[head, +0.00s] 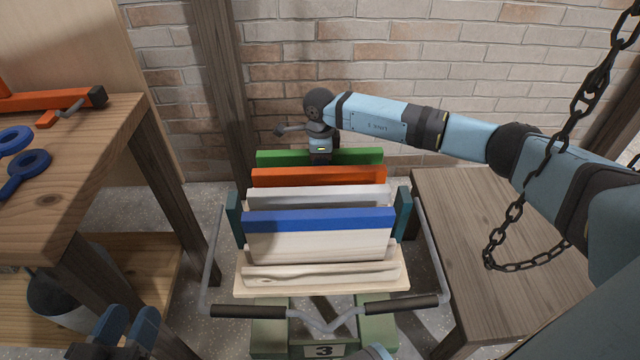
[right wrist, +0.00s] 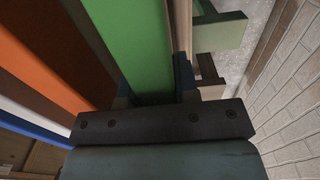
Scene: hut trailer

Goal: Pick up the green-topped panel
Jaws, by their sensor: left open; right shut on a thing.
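The green-topped panel (head: 360,156) is the rearmost of a row of upright panels in a cart rack, close to the brick wall. Only its green top edge shows in the head view; its lower part is hidden behind the other panels. My right gripper (head: 320,158) points down onto the middle of this edge. In the right wrist view the green edge (right wrist: 128,40) runs between the dark fingers, which are shut on it. I cannot tell whether the panel is raised. My left gripper (head: 128,328) is open and empty at the bottom left.
In front stand orange (head: 318,176), white (head: 318,195) and blue-topped (head: 318,220) panels. The cart has handles (head: 400,303). A wooden workbench (head: 90,180) is left, a low table (head: 480,240) right. A chain (head: 556,150) hangs before my right arm.

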